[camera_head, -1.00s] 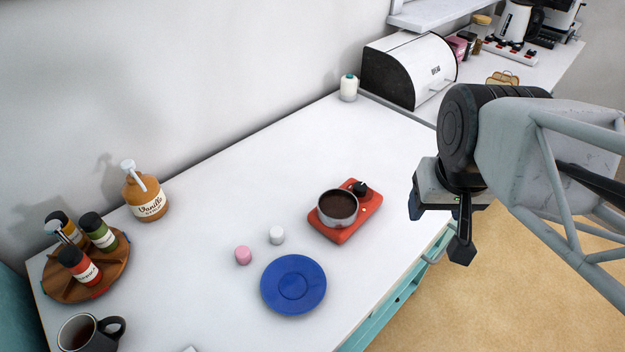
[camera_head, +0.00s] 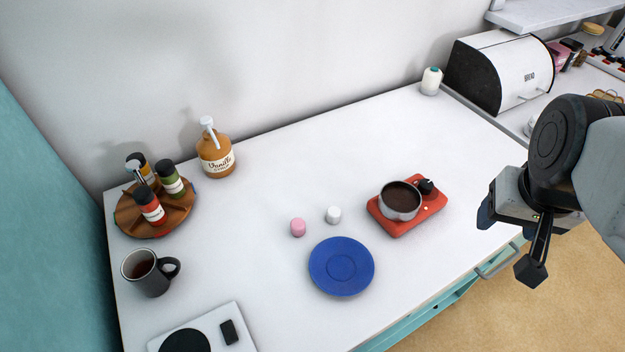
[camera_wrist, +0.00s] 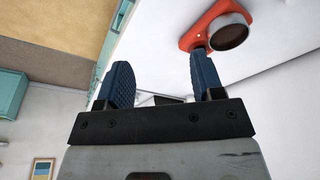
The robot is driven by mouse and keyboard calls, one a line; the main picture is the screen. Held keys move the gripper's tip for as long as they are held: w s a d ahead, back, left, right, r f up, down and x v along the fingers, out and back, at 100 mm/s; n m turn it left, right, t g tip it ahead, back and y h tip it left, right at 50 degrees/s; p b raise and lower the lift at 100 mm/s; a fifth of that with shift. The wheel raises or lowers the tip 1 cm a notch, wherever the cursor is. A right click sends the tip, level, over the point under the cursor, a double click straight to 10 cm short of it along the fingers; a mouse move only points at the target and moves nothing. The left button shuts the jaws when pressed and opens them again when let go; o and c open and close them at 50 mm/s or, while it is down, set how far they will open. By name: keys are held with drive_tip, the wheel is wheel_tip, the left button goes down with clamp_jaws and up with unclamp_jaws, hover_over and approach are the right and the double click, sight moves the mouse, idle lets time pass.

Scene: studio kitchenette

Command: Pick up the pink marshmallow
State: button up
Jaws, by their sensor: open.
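The pink marshmallow (camera_head: 298,228) stands on the white counter in the head view, left of a white marshmallow (camera_head: 333,215) and behind the blue plate (camera_head: 342,266). My gripper (camera_head: 508,240) is at the right, past the counter's front edge and well apart from the marshmallow. In the wrist view its two blue fingers (camera_wrist: 160,85) are spread with nothing between them. The wrist view does not show the marshmallow.
A mug (camera_head: 148,272), a spice tray (camera_head: 128,221) and a syrup bottle (camera_head: 216,155) stand to the left. The counter's middle back is clear.

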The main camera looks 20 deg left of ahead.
drive_tip(key=shift+o, duration=0.2)
drive_tip(key=m+g, duration=0.1)
drive_tip(key=g, duration=0.2)
hover_over(298, 222)
wheel_tip(298, 222, down, 12)
drive_tip(key=shift+f, duration=0.1)
idle(0.3)
drive_tip(key=shift+f, duration=1.25)
